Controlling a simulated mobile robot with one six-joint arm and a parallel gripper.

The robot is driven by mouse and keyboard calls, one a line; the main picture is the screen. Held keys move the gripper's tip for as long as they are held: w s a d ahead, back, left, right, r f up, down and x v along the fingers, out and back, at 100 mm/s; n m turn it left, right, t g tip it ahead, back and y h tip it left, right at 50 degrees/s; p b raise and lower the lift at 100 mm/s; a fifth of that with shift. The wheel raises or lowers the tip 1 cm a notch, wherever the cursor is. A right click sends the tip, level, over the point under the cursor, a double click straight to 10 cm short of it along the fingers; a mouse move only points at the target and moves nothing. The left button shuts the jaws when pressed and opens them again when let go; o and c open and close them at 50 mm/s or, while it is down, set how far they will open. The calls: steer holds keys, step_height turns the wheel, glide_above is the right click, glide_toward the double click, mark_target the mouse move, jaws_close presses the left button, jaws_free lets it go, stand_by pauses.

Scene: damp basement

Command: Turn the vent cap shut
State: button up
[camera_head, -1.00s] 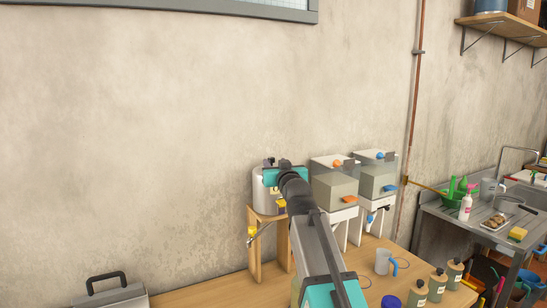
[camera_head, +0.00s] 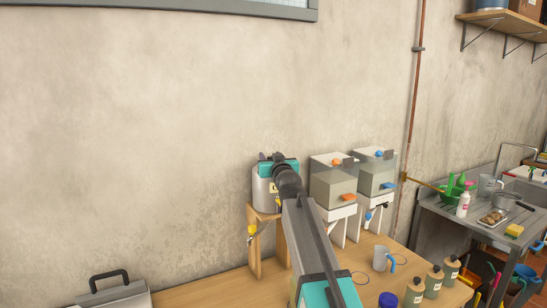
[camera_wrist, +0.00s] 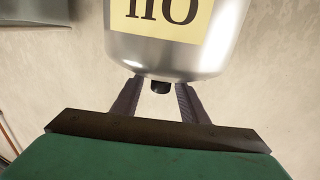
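A silver can (camera_head: 266,195) with a yellow label stands on a wooden stand (camera_head: 254,240) against the wall. In the wrist view the can (camera_wrist: 215,60) appears upside down, with "Oil" on its label. A small dark knob (camera_wrist: 160,87), perhaps the vent cap, sticks out from the can's top. My gripper (camera_wrist: 159,90) has its two fingers apart, one on each side of the knob, with gaps visible. In the head view my gripper (camera_head: 270,157) is at the top of the can, and my wrist hides part of the can.
Two clear dispensers, one with an orange cap (camera_head: 337,162) and one with a blue cap (camera_head: 379,154), stand just right of the can. A mug (camera_head: 381,258) and several bottles are on the bench at right. A grey toolbox (camera_head: 112,294) is at left.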

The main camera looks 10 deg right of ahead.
steer(key=shift+c, duration=0.5)
jaws_close()
steer(key=shift+d, duration=0.15)
